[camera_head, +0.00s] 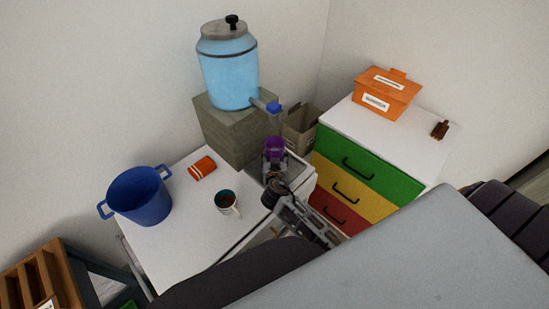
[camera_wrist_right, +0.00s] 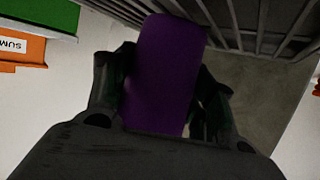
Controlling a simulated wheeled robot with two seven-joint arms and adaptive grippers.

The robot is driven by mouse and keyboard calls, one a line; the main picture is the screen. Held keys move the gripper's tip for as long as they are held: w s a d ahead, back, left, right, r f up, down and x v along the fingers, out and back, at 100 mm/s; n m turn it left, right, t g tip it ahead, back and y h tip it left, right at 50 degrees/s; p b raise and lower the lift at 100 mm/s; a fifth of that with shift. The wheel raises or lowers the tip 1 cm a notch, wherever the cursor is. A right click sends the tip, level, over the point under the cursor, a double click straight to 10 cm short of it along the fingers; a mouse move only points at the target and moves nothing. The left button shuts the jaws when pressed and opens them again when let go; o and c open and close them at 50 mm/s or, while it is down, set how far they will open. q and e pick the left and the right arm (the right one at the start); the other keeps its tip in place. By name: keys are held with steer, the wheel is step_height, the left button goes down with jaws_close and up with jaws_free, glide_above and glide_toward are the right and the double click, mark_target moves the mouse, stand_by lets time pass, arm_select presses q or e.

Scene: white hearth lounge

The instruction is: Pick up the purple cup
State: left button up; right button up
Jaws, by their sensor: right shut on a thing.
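The purple cup (camera_head: 275,146) is in the head view, below the tap of the blue water dispenser (camera_head: 229,75). My right gripper (camera_head: 273,158) is shut on it. In the right wrist view the purple cup (camera_wrist_right: 163,75) fills the space between the two dark fingers (camera_wrist_right: 160,95) of this gripper. A grey slatted surface shows close behind the cup in that view. I cannot tell whether the cup touches anything below it. My left gripper is not in view.
A coloured drawer cabinet (camera_head: 359,165) with an orange box (camera_head: 388,93) on top stands right. A cardboard box (camera_head: 300,130) is behind.

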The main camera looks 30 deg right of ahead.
mark_target(280, 151)
steer(key=shift+s+r, duration=0.1)
steer(key=shift+r, duration=0.4)
step_height(280, 151, up, 6)
steer(key=shift+f, duration=0.15)
steer(key=shift+s+d+b, duration=0.2)
steer(key=shift+s, duration=0.35)
steer(key=shift+s+d+b, duration=0.2)
steer(key=shift+s, duration=0.3)
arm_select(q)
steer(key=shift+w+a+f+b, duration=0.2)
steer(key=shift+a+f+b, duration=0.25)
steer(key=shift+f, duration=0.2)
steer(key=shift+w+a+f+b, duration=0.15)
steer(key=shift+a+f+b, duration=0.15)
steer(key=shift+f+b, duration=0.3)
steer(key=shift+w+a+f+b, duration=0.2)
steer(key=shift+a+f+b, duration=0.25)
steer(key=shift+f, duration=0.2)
arm_select(e)
steer(key=s+d, duration=0.2)
steer(key=s, duration=0.6)
steer(key=s+d, duration=0.3)
steer(key=s, duration=0.5)
steer(key=shift+s+d, duration=0.2)
steer(key=shift+d, duration=0.15)
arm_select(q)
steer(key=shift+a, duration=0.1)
arm_select(e)
steer(key=shift+a, duration=0.1)
